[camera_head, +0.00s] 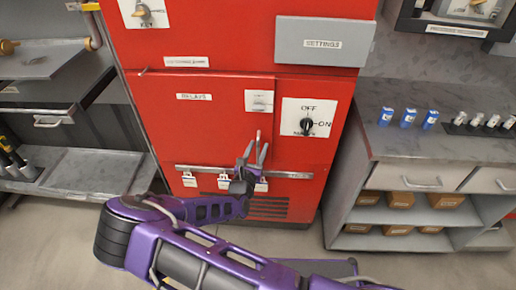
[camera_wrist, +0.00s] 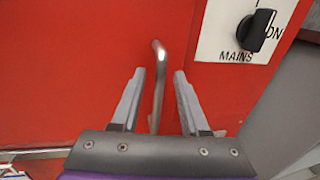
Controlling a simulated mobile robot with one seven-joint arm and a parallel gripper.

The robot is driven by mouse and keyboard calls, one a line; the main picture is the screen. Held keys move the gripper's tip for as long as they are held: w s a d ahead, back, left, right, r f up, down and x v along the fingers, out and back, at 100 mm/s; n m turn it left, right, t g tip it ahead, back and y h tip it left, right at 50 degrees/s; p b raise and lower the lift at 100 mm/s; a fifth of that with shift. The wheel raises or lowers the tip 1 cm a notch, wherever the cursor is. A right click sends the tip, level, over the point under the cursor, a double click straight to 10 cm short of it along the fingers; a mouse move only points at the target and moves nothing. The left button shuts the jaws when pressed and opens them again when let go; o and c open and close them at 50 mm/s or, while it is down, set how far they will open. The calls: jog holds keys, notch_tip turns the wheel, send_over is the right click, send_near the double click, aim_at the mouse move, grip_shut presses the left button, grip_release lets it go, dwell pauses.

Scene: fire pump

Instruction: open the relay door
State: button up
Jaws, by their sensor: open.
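The relay door (camera_head: 182,118) is a red panel with a "RELAYS" label in the lower part of the red cabinet, and it appears closed. Its thin metal handle (camera_wrist: 159,75) stands upright near the door's right side. My gripper (camera_wrist: 157,80) is open, and in the wrist view the handle shows between its two grey fingers, not gripped. In the head view my gripper (camera_head: 254,150) is in front of the door's lower right part, and the handle's lower end is hidden by it.
A mains switch (camera_head: 307,122) on a white plate is right of the handle. A metal rail (camera_head: 290,174) with hanging tags crosses below the door. A grey settings panel (camera_head: 322,42) is above. A counter (camera_head: 450,148) with blue items stands right, and shelves stand left.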

jog(key=shift+w, duration=0.45)
jog(key=shift+c, duration=0.3)
grip_shut()
jog(key=shift+d, duration=0.1)
dwell(0.8)
